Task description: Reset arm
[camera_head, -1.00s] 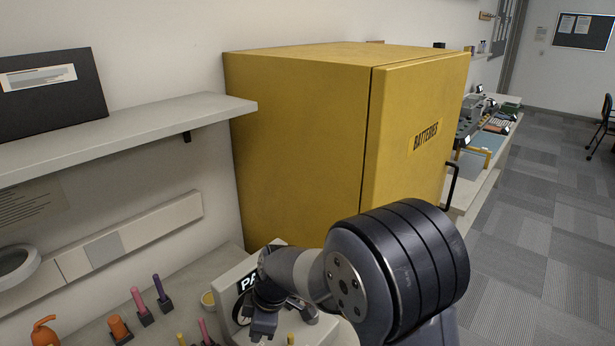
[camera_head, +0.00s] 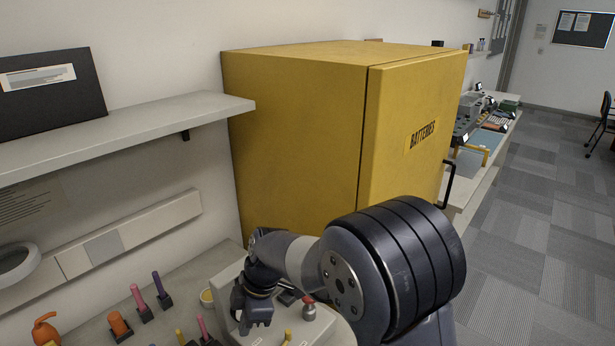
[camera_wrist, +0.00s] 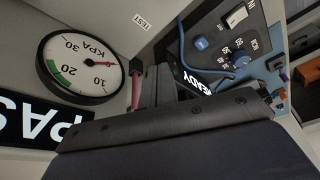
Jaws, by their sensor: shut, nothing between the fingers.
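My gripper (camera_head: 256,318) hangs over the bench in the head view, in front of the yellow cabinet. Its fingers are together with nothing between them. In the wrist view the dark gripper body (camera_wrist: 170,125) fills the lower middle. Beyond it are a round KPA pressure gauge (camera_wrist: 80,68) and part of a dark PASS sign (camera_wrist: 35,125). A panel with blue knobs (camera_wrist: 201,43) and a READY label is behind the gripper at the right.
A yellow BATTERIES cabinet (camera_head: 290,130) with a black handle (camera_head: 448,185) stands close behind my arm. A shelf (camera_head: 120,130) juts from the wall at left. Colored tools in holders (camera_head: 140,300) stand on the bench. A red-topped silver fitting (camera_head: 309,309) is right of my gripper.

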